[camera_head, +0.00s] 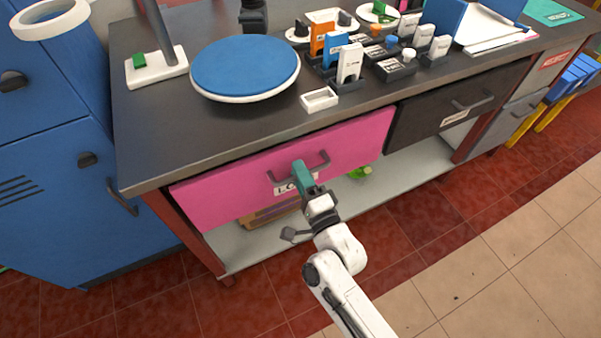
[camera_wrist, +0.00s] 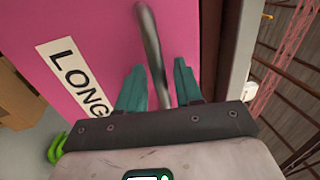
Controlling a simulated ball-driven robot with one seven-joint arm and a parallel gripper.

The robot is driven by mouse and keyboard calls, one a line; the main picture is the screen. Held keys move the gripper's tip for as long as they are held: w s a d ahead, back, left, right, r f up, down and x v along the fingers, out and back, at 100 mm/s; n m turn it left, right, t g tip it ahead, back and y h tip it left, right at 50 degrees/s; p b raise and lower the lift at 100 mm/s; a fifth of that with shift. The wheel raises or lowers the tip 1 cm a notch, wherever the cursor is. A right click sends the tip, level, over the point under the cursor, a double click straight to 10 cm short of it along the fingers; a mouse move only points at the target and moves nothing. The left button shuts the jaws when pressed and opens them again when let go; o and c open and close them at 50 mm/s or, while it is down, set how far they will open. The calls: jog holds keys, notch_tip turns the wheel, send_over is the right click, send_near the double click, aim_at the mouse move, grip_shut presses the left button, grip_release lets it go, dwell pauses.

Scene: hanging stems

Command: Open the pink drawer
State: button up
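The pink drawer (camera_head: 225,187) sits under the dark worktop and looks closed, its front about level with the black drawer beside it. It has a dark bar handle (camera_head: 324,160) and a white label reading "LONG" (camera_wrist: 72,75), partly hidden in the head view. My gripper (camera_head: 299,166) is at the drawer front, over the handle. In the wrist view, its two teal fingers (camera_wrist: 157,70) are apart, with the handle bar (camera_wrist: 150,35) running between them. A gap shows on both sides of the bar, so the fingers do not look closed on it.
A black drawer (camera_head: 460,105) is to the right. A blue cabinet (camera_head: 75,170) stands close on the left. The worktop (camera_head: 150,110) holds a blue round plate (camera_head: 245,66) and several small boxes. A green thing (camera_head: 360,172) lies on the lower shelf. The floor in front is clear.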

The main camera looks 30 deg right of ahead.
jog(key=shift+c, duration=0.3)
grip_shut()
dwell(0.3)
